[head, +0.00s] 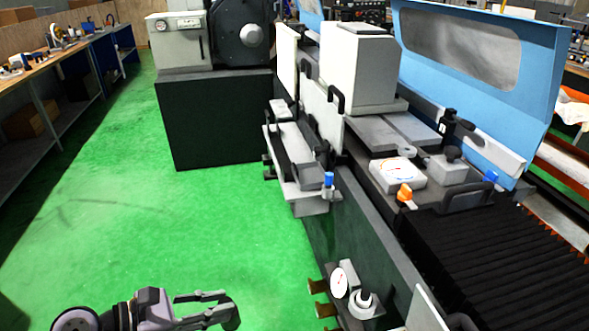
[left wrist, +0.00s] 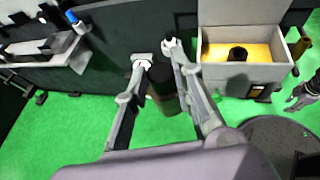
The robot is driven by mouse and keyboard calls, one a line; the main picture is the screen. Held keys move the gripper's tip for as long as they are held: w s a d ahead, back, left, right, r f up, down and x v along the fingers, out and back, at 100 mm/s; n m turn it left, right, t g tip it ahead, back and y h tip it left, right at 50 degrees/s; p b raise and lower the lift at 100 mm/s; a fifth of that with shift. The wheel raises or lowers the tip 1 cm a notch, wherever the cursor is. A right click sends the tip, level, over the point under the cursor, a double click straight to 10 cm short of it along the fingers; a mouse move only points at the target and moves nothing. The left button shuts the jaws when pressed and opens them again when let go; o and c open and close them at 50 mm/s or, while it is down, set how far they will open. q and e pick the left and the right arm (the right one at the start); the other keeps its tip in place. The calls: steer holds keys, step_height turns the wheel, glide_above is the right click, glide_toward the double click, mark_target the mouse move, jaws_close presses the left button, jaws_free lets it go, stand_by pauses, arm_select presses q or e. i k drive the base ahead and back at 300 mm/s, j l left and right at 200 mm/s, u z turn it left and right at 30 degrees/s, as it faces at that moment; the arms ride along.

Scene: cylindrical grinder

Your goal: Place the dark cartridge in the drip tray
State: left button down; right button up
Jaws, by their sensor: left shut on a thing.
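My left gripper (head: 222,308) is low at the bottom of the head view, over the green floor beside the machine. In the left wrist view its two fingers (left wrist: 157,56) are shut on the dark cartridge (left wrist: 165,92), a dark cylinder between them. In the head view the cartridge is hard to make out. An open grey box with a yellow bottom (left wrist: 284,72) stands ahead and to the right in the left wrist view, apart from the cartridge; I cannot tell for sure that it is the drip tray. A small dark round thing (left wrist: 238,53) is in it.
The machine's dark green side (head: 365,235) rises right of the gripper. A dial gauge (head: 339,281) and brass fittings (head: 318,286) stick out low on it. A ledge carries a blue-capped bottle (head: 328,182). A grey jointed part, perhaps my right gripper (left wrist: 303,95), shows at the wrist view's right edge.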

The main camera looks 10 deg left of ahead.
mark_target(310, 178)
steer(key=i+j, duration=0.25)
steer(key=j, duration=0.15)
steer(key=i+j, duration=0.25)
steer(key=j, duration=0.2)
steer(key=i+j, duration=0.25)
steer(key=j, duration=0.15)
steer(key=i+j+z, duration=0.1)
steer(key=i, duration=0.3)
steer(key=i+j+z, duration=0.1)
steer(key=i, duration=0.25)
steer(key=i+z, duration=0.65)
steer(key=z, duration=0.25)
